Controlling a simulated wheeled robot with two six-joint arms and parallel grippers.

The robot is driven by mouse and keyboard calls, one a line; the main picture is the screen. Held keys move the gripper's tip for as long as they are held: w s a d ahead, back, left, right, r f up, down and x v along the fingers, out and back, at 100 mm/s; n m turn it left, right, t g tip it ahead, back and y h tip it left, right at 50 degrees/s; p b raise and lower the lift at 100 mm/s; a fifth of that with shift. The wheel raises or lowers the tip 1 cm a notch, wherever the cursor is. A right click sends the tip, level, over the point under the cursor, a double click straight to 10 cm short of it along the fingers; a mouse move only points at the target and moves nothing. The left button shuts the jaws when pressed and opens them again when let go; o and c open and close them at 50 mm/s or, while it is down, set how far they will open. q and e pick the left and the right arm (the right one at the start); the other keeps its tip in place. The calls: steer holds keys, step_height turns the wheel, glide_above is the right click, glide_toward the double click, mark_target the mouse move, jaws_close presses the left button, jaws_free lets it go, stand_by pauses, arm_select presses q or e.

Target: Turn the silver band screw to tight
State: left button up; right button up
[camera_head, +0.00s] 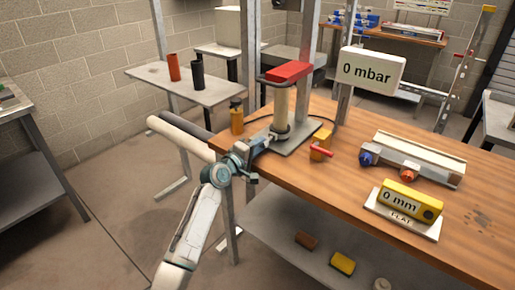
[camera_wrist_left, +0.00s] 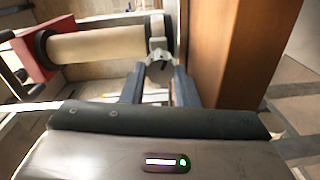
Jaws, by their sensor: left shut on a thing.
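A cream pipe (camera_head: 282,106) stands upright on a grey plate on the wooden bench, with a red block (camera_head: 288,72) at its top and a dark sleeve at its foot. In the left wrist view the pipe (camera_wrist_left: 95,45) lies sideways, and a silver band (camera_wrist_left: 157,27) wraps the dark sleeve. The round silver screw (camera_wrist_left: 160,71) of the band sits between my left gripper's fingers (camera_wrist_left: 159,80), which are shut on it. In the head view my left gripper (camera_head: 256,148) is at the pipe's foot, at the bench's left edge; the screw is too small to tell there. My right gripper is not in view.
An orange bottle (camera_head: 237,118) stands left of the pipe. A yellow valve with a red handle (camera_head: 320,151) is close on its right. The bench's front middle is clear.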

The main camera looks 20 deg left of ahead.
arm_select(q)
steer(key=shift+f, duration=0.15)
steer(key=o, duration=1)
steer(key=shift+s, duration=0.1)
steer(key=shift+c, duration=0.2)
steer(key=shift+f, duration=0.1)
